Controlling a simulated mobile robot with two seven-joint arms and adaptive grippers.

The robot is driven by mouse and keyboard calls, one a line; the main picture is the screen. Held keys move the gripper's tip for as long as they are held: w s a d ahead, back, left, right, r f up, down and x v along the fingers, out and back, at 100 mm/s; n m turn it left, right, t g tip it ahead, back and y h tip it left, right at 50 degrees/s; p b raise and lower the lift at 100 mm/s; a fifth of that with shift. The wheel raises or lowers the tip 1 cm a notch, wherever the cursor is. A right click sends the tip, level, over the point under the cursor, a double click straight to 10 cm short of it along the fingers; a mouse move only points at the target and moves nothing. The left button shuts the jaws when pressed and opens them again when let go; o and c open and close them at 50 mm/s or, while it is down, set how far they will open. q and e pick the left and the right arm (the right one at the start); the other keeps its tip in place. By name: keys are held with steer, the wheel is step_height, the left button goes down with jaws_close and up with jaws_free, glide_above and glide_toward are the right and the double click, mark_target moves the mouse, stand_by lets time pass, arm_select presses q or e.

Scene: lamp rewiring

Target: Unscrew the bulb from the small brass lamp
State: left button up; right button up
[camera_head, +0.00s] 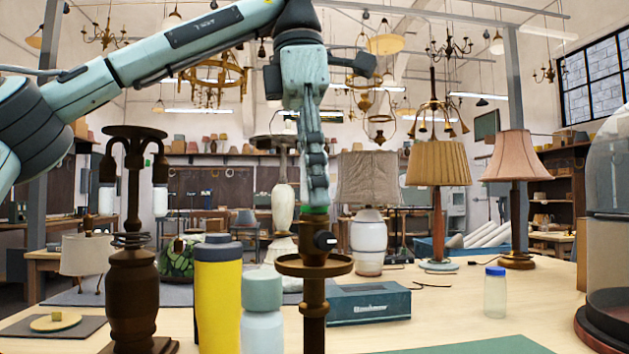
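A dark brass lamp stem (314,310) with a round dish (290,266) and a socket with a side knob (325,240) stands upright at the front centre; its base is out of view. I take it for the small brass lamp. My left gripper (316,198) points straight down just above the socket. Its fingers show edge-on, so I cannot tell whether they are open or shut. A green band (315,210) shows at the fingertips. No bulb shows clearly on this lamp; fingers may hide it. My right gripper is not in view.
A yellow bottle (218,300), a pale bottle (262,325) and a dark candelabra-like lamp (132,290) stand close on the left. A teal box (367,304), small jar (495,293) and glass dome (610,180) are to the right. Shaded lamps stand behind.

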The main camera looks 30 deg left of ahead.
arm_select(q)
steer(key=shift+c, duration=1.4)
steer(key=n, duration=0.5)
steer(key=shift+n+y, duration=0.3)
steer(key=shift+n, duration=0.1)
steer(key=shift+n+t, duration=0.3)
steer(key=shift+n, duration=0.8)
steer(key=n+y, duration=0.1)
steer(key=n, duration=0.3)
steer(key=shift+r+n, duration=0.1)
steer(key=shift+n, duration=0.3)
steer(key=n, duration=0.3)
steer(key=shift+n, duration=0.3)
